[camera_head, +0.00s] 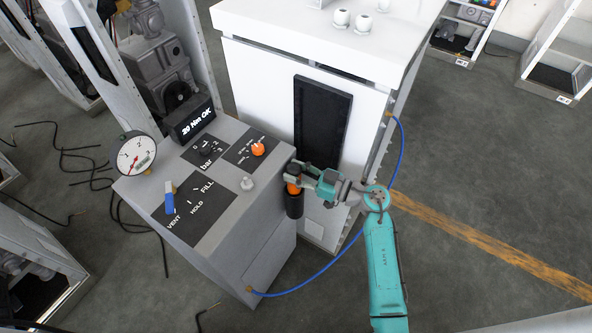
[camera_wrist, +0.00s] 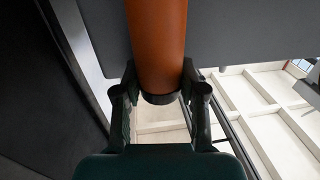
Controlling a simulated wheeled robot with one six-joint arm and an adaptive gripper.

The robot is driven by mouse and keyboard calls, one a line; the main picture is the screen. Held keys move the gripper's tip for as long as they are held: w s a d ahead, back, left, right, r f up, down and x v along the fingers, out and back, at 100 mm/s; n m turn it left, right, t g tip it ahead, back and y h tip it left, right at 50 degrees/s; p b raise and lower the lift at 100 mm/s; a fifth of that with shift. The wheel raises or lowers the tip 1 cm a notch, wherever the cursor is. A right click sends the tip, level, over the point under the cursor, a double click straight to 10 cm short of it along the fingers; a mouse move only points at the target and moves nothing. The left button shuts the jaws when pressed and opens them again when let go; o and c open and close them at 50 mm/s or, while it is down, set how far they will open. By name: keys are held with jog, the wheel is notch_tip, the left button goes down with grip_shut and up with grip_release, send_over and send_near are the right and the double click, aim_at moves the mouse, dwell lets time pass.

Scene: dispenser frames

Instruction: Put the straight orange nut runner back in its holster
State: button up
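The straight orange nut runner (camera_head: 293,188) is at my gripper (camera_head: 297,176), beside the right edge of the grey console. In the wrist view its orange cylinder (camera_wrist: 157,40) runs up between the two dark fingers, which close on it from both sides. Its dark end ring sits low between the fingers. In the head view my gripper hides part of the tool. A black cylinder (camera_head: 294,206) shows directly below the orange part. I cannot tell whether it is the holster or the tool's lower body.
The grey console (camera_head: 262,222) carries a gauge (camera_head: 136,155), a "29 Nm OK" display (camera_head: 194,122), a blue lever (camera_head: 169,197) and an orange knob (camera_head: 258,149). A white cabinet (camera_head: 262,85) stands close behind. A blue hose (camera_head: 335,262) loops below my arm. Open floor lies to the right.

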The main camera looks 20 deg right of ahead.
jog(key=o, duration=0.5)
jog(key=shift+c, duration=0.2)
jog(key=v, duration=1.2)
jog(key=s+a+r+m+t+h, duration=0.25)
jog(key=s+a+t, duration=0.2)
jog(key=s, duration=0.25)
jog(key=s+a+r+m+t+h, duration=0.1)
jog(key=s+a+r+t, duration=0.25)
jog(key=s+a, duration=0.25)
jog(key=s+d+f+m+g+h, duration=0.1)
jog(key=s+m+g+h, duration=0.4)
jog(key=s, duration=1.6)
jog(key=g+h, duration=0.1)
jog(key=h, duration=0.3)
jog(key=shift+d+f, duration=0.25)
jog(key=shift+d, duration=0.15)
